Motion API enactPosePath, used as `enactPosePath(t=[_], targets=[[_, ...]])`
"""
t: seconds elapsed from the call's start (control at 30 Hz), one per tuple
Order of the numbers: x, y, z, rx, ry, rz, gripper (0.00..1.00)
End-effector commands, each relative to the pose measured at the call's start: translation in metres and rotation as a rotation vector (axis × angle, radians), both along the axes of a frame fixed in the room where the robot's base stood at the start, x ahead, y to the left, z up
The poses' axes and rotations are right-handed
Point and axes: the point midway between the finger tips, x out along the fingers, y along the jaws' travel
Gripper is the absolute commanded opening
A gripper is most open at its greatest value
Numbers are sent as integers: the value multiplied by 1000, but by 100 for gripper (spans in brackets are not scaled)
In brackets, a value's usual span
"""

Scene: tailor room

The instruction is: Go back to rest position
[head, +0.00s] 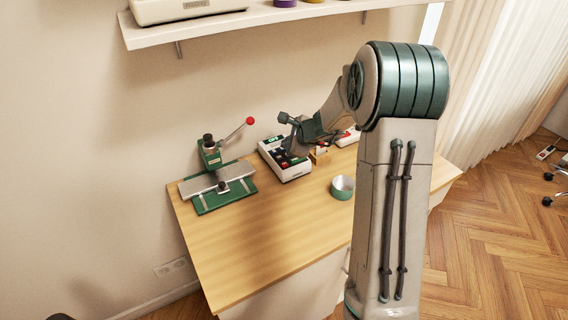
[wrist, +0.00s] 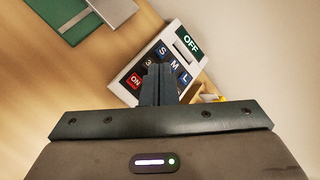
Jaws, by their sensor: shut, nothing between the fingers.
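My gripper (wrist: 158,84) is shut and empty in the wrist view. Its fingers point at a white button box (wrist: 186,49) with a green OFF display, a red ON key and blue keys marked S, M and L. The fingers cover part of its keypad, and I cannot tell whether they touch it. In the head view my arm reaches over the table to the button box (head: 291,173), and the gripper tips are hard to make out there.
A green press with a red-knobbed lever (head: 216,185) stands on the left of the wooden table (head: 262,235). A wall shelf (head: 240,22) hangs above. The front left of the table is clear.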

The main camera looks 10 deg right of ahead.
Motion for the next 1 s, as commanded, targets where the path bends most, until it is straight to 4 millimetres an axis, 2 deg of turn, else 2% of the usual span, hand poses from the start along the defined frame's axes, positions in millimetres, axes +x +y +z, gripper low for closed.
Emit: enactPosePath(t=[0.27, 0.37, 0.43, 0.57, 0.7, 0.83, 1.0], targets=[[0, 0, 0, 0, 0, 0, 0], [-10, 8, 13, -38, -19, 66, 0], [-26, 19, 27, -91, -40, 156, 0], [-69, 40, 57, -232, -86, 385, 0], [-125, 55, 80, -395, -122, 636, 0], [-178, 61, 94, -548, -140, 861, 0], [-249, 54, 103, -749, -140, 1138, 0]])
